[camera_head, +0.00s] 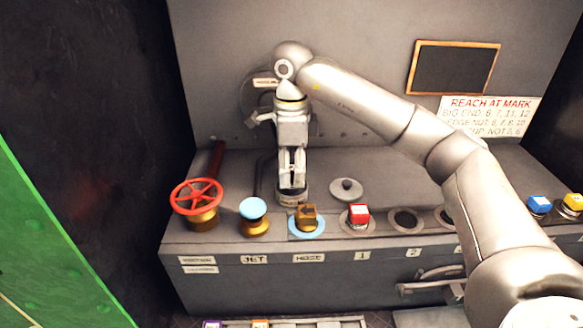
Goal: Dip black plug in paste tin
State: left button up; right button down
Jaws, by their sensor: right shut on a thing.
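My right gripper (292,186) points straight down at the back of the grey bench, its fingers close together. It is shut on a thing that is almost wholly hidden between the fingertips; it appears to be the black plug. A small round tin (291,198), which looks like the paste tin, stands right below the fingertips. The fingertips overlap its top in this view, so I cannot tell whether the plug is inside or just above it. My left gripper is not in view.
A red handwheel (196,196) and a blue-topped brass knob (253,208) stand to the left. A red block (359,214) and an empty socket (405,220) are to the right.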

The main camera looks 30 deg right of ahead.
aim_at(292, 167)
jog(key=shift+r+p, duration=2.25)
jog(key=shift+r, duration=1.3)
jog(key=shift+f, duration=0.15)
